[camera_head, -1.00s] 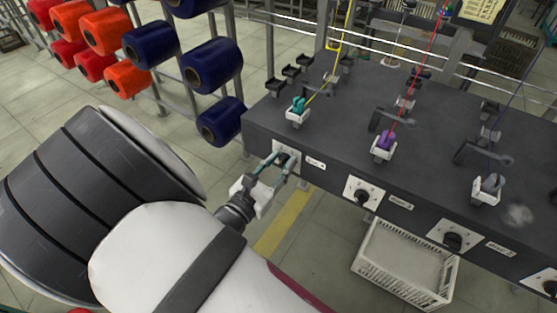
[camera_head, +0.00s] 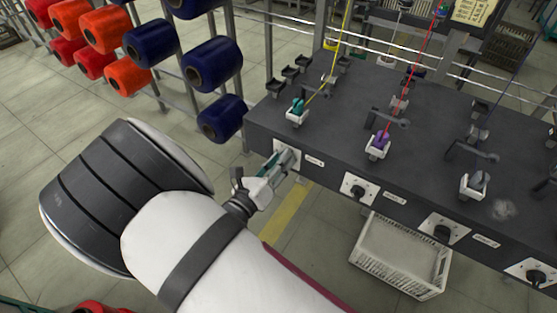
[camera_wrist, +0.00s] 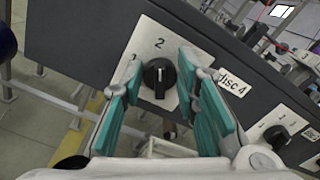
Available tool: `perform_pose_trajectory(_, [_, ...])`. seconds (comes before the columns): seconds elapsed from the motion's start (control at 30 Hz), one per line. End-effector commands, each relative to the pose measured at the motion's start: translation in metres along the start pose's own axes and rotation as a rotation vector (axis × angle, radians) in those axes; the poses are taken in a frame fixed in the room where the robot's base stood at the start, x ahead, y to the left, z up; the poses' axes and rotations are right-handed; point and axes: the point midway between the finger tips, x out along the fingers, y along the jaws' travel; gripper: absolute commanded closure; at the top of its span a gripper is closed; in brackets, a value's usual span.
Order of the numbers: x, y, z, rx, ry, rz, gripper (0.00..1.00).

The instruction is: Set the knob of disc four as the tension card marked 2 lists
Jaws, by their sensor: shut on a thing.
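The knob of disc four (camera_wrist: 159,78) is black, on a white plate (camera_wrist: 143,38) on the dark bench front. The label "disc 4" (camera_wrist: 232,84) is to its right. In the wrist view, the numbers 1 and 2 show left of and above the knob; its ridge looks roughly upright, toward 2. The plate's right side is hidden by a finger. My gripper (camera_wrist: 159,72) has a teal-padded finger on each side of the knob and is shut on it. In the head view my gripper (camera_head: 285,160) covers this knob. A yellowish card (camera_head: 475,10) hangs at top right; its writing is unreadable.
More knobs (camera_head: 358,188) on white plates line the bench front to the right. A white crate (camera_head: 400,255) stands on the floor below. Blue spools (camera_head: 212,65) hang on a rack at left. Thread guides and threads rise from the bench top (camera_head: 330,125).

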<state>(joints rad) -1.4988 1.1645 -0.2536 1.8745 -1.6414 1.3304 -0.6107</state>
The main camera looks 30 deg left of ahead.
Motion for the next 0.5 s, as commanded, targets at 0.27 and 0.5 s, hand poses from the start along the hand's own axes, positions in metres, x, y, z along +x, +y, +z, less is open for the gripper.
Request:
perform_pose_trajectory(0.27, [-0.0014,0.001,-0.0012,-0.01,0.002,0.003,1.0])
perform_pose_trajectory(0.5, [-0.0014,0.001,-0.0012,-0.009,0.002,0.003,0.58])
